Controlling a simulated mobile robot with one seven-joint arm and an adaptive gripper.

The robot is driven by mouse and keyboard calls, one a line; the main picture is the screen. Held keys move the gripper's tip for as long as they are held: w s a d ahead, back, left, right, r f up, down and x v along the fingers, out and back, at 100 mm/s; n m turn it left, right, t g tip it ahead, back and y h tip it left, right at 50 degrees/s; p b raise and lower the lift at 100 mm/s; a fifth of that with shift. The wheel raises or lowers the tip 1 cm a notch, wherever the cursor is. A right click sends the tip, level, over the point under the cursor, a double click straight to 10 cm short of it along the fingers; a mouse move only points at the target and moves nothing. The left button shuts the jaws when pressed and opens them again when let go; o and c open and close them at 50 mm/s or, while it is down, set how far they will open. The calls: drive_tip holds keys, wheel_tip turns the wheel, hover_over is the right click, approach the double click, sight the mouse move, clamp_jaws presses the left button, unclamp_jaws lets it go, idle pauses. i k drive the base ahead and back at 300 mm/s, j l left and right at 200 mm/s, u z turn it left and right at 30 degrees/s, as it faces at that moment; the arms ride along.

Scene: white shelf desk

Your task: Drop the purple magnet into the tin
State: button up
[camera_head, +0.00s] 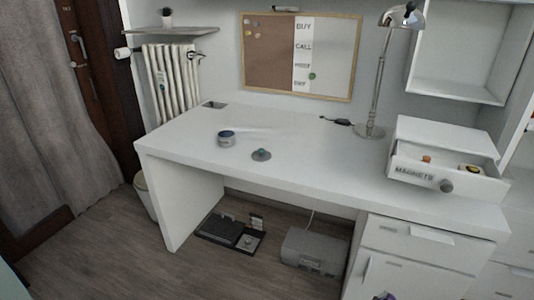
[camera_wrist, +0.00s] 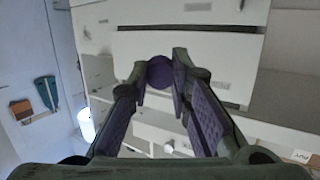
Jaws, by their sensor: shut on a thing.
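The purple magnet (camera_wrist: 160,72) is a small round piece held between the fingertips of my gripper (camera_wrist: 159,76) in the wrist view. My gripper is shut on it, with purple pads on both fingers. In the head view only a small part of my gripper (camera_head: 378,294) shows at the bottom edge, low in front of the desk's right-hand drawers. The tin (camera_head: 226,141) is a small round blue-grey container on the left part of the desk top. My gripper is far from it, below and to its right. The tin's inside is too small to make out.
The white desk (camera_head: 330,165) has much clear top. A grey disc with a teal knob (camera_head: 261,155) lies right of the tin. A lamp (camera_head: 369,130) and an open drawer marked MAGNETS (camera_head: 410,171) stand at the right. A board (camera_head: 325,60) hangs behind.

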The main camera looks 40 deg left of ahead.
sight(228, 142)
drive_tip(key=i+u, duration=0.1)
drive_tip(key=u, duration=0.3)
drive_tip(key=l+u, duration=0.1)
drive_tip(key=u, duration=0.35)
drive_tip(key=i+l+u, duration=0.15)
drive_tip(key=u, duration=0.25)
drive_tip(key=i+l+u, duration=0.15)
drive_tip(key=l+u, duration=0.2)
drive_tip(key=i+l+u, duration=0.1)
drive_tip(key=l+u, duration=0.25)
drive_tip(key=l, duration=0.1)
